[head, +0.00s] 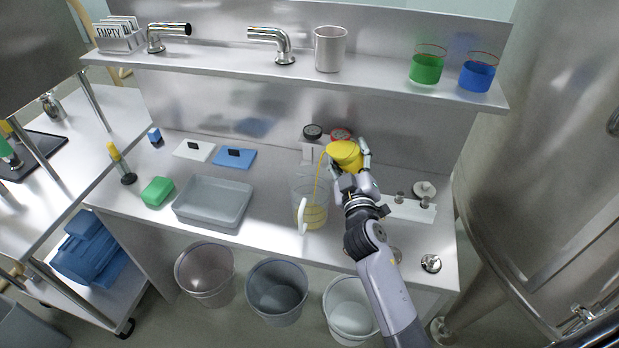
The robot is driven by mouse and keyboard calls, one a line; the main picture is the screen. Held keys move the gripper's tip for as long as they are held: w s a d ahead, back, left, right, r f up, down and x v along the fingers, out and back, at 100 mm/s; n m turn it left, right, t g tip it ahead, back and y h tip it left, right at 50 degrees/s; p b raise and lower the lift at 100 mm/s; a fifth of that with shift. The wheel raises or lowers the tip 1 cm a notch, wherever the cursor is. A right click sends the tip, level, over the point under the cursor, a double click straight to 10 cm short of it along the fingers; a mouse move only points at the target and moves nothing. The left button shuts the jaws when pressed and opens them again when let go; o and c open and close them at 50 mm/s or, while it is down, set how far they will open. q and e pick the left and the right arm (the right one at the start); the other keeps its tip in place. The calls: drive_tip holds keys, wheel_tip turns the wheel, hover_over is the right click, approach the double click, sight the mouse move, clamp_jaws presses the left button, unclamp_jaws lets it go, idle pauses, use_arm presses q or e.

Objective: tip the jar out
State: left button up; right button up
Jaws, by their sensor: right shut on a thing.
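A jar with yellow contents (345,153) is tilted well over to the left above the steel bench. My right gripper (350,164) is shut on this jar and holds it up. A thin yellow stream (318,178) runs from the jar's lip down into a clear pitcher (311,190) with a white handle. The pitcher stands upright on the bench, below and left of the jar, with yellow liquid in its lower part. My left gripper is not in view.
A grey tray (212,219), green sponge (157,191) and blue card (235,158) lie left on the bench. Green (427,68) and blue (477,75) jars stand on the shelf. Several bins (277,290) stand below. A large vat (555,150) is at right.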

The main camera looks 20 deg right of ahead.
drive_tip(key=shift+w+f, duration=0.1)
drive_tip(key=shift+w, duration=0.1)
drive_tip(key=shift+s+n, duration=0.25)
drive_tip(key=shift+n, duration=0.05)
drive_tip(key=shift+w, duration=0.1)
